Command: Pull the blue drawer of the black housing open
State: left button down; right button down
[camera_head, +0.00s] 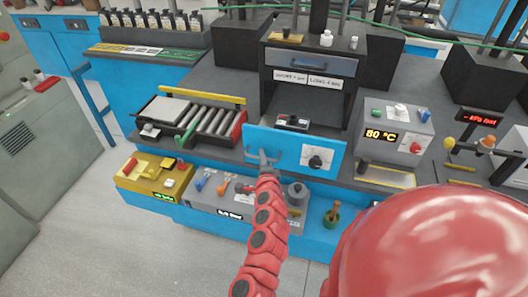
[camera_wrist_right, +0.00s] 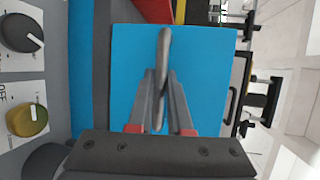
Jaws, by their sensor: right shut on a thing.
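The black housing (camera_head: 354,75) stands at the middle of the bench. Its blue drawer front (camera_head: 295,142) is at the housing's lower front and carries a black knob and a white label on its right half. My right gripper (camera_head: 263,160) is at the left half of the front. In the right wrist view my right gripper (camera_wrist_right: 163,100) has its fingers closed around the metal bar handle (camera_wrist_right: 164,45), which lies across the blue drawer front (camera_wrist_right: 205,80). The knob is hidden there. My left gripper is not in view.
A roller conveyor (camera_head: 212,120) sits left of the drawer, a grey box with an 80 °C display (camera_head: 398,126) to the right. A yellow box (camera_head: 152,182) and a grey control box (camera_head: 215,198) are below. Bare floor (camera_head: 110,235) shows at lower left.

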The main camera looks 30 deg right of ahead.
jog(key=shift+s+a, duration=0.3)
jog(key=shift+a, duration=0.15)
jog(key=c, duration=0.8)
grip_release()
jog(key=shift+c, duration=0.2)
jog(key=p+v, duration=0.4)
jog(key=v, duration=1.3)
jog(key=shift+s, duration=0.25)
